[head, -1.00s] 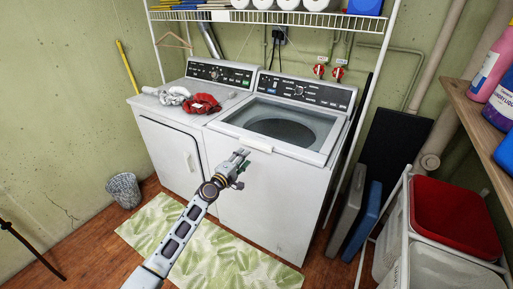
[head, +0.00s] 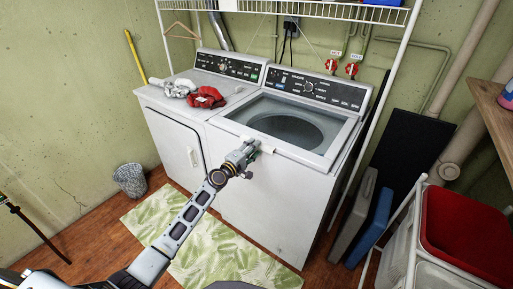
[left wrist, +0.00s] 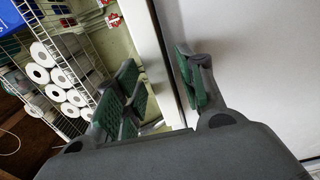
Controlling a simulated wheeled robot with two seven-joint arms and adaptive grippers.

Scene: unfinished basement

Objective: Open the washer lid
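The white washer (head: 275,195) is the right-hand machine in the head view. Its lid (head: 290,128), with a large window, lies down flat on top. My left gripper (head: 249,150) is at the lid's front edge and hides part of it. In the left wrist view, its green-padded fingers (left wrist: 160,88) are spread apart, with a pale edge of the machine showing in the gap. I cannot tell whether a finger touches the lid. My right gripper is not in view.
A white dryer (head: 175,145) with red and grey cloths (head: 206,98) on top stands left of the washer. A wire shelf (head: 300,10) hangs above. Folded panels (head: 370,225) and a red bin (head: 468,235) stand at the right. A leafy rug (head: 215,245) lies in front.

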